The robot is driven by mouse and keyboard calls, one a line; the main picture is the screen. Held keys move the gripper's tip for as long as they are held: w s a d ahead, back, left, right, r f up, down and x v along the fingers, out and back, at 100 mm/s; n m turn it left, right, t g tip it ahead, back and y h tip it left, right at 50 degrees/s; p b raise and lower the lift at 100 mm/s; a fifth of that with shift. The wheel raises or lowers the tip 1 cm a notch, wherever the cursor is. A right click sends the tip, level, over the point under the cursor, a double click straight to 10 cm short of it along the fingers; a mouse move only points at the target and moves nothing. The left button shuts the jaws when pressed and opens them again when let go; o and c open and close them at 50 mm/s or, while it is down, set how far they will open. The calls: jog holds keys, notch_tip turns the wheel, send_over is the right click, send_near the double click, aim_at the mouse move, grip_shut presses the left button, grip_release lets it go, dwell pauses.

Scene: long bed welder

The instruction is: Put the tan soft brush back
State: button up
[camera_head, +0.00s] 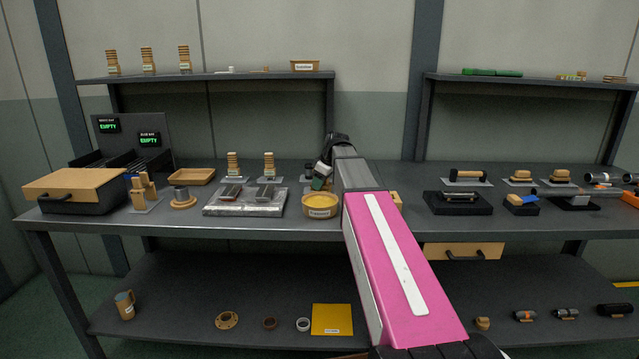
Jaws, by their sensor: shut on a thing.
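My gripper (321,176) is above the workbench near its middle, at the end of my pink and grey arm. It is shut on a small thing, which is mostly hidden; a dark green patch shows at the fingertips. A round tan tub (320,206) with yellow contents stands just below it. I cannot tell which thing is the tan soft brush. Tan brush-like blocks sit on grey plates at the right of the bench, one (521,176) beside another (573,177).
The workbench (250,230) carries a drawer box (75,188), a tan tray (192,176) and a metal plate (244,203) at left. A black block (458,204) stands right of my arm. Raised shelves run behind. The lower shelf holds a yellow sheet (332,319) and several small parts.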

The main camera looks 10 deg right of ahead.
jog(key=o, duration=0.8)
jog(key=v, duration=1.2)
jog(key=shift+r, duration=0.2)
